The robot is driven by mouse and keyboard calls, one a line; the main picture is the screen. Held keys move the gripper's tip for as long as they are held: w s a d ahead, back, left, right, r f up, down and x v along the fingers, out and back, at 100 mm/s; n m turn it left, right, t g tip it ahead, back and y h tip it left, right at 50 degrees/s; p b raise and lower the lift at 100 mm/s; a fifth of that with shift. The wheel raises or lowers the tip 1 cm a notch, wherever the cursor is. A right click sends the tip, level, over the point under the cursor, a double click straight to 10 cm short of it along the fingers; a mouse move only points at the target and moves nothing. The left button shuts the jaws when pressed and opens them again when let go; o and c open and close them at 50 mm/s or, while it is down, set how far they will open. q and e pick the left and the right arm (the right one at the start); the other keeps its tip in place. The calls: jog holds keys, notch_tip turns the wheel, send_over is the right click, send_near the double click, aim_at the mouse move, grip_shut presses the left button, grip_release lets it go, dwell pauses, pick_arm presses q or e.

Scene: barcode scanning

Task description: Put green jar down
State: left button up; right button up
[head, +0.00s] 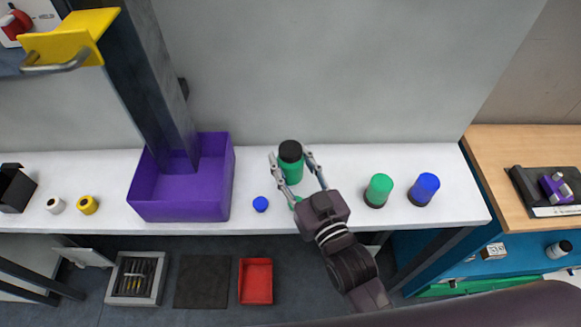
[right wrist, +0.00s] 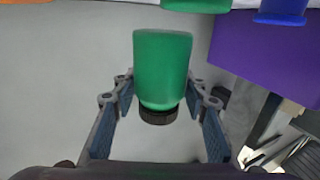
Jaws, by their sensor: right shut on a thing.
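A green jar (head: 291,172) with a black lid stands upright, lid up, between the fingers of my right gripper (head: 290,155) over the white table. My right gripper is shut on it, one finger on each side. In the right wrist view the green jar (right wrist: 162,68) shows upside down between the fingers, its black lid toward the palm. I cannot tell whether its base touches the table. A second green jar (head: 379,188) stands to the right, with a dark band at its bottom. My left gripper is not in view.
A blue jar (head: 425,187) stands at the right end of the white table (head: 330,158). A small blue round piece (head: 260,204) lies left of my gripper, beside a purple bin (head: 183,212). A small green piece is partly hidden by my gripper. A wall closes the back.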

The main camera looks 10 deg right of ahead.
aim_at(296, 179)
jog(key=shift+f, duration=1.6)
jog(key=shift+f, duration=0.15)
jog(key=o, duration=1.3)
jog(key=shift+c, duration=0.2)
jog(key=shift+s, duration=0.15)
